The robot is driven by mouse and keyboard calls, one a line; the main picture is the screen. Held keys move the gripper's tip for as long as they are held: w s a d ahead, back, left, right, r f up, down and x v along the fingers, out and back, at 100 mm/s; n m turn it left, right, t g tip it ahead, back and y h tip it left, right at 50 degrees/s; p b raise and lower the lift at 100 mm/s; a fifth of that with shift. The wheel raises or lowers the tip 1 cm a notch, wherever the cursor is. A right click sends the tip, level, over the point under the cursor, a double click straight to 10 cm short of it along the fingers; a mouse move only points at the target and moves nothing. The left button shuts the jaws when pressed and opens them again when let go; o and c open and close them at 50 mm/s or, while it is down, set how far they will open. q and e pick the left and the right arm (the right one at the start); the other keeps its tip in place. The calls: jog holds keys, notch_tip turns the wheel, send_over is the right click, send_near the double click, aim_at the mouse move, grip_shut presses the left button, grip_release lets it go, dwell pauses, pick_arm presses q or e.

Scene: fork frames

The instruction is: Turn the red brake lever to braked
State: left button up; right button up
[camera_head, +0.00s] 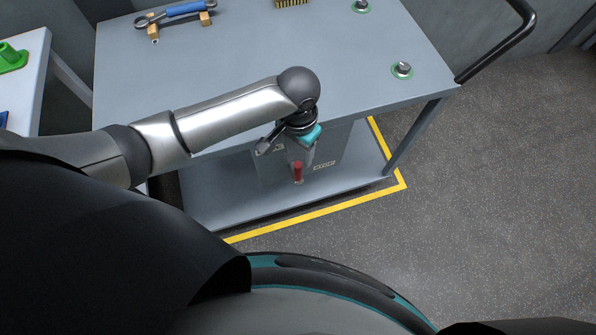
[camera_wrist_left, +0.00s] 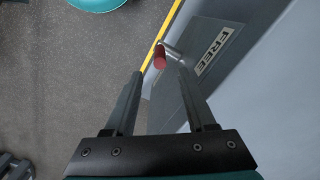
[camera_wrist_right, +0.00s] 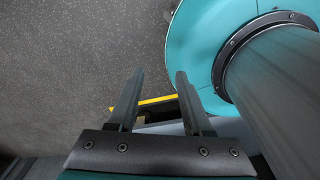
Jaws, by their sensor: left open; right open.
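The red brake lever (camera_head: 298,172) sticks out from a grey panel (camera_head: 275,172) under the cart top, between two small labels. My left gripper (camera_head: 290,155) hangs in front of that panel, close above the lever. In the left wrist view, my left gripper (camera_wrist_left: 159,72) is open, and the red grip (camera_wrist_left: 160,58) shows in line with the gap at the fingertips. The lever's metal arm lies beside a label (camera_wrist_left: 217,50) reading FREE. Contact cannot be told. My right gripper (camera_wrist_right: 160,76) is open and empty, away from the lever; the head view does not show it.
The grey cart top (camera_head: 230,75) bears a blue-handled tool (camera_head: 182,9) on wooden blocks and green-ringed knobs (camera_head: 402,70). A lower shelf (camera_head: 235,206) lies below the panel. Yellow tape (camera_head: 310,213) marks the floor. A white table (camera_head: 35,75) stands left; floor at right is clear.

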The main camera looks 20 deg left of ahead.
aim_at(298, 173)
pick_arm(q)
notch_tip(298, 173, down, 10)
jog(key=b, duration=0.4)
jog(key=shift+f, duration=0.8)
jog(key=shift+c, duration=0.3)
jog(key=c, duration=0.7)
grip_shut()
pick_arm(e)
jog(key=f, duration=0.3)
jog(key=w+d+f, duration=0.1)
jog(key=shift+f, duration=0.4)
jog(key=shift+w, duration=0.15)
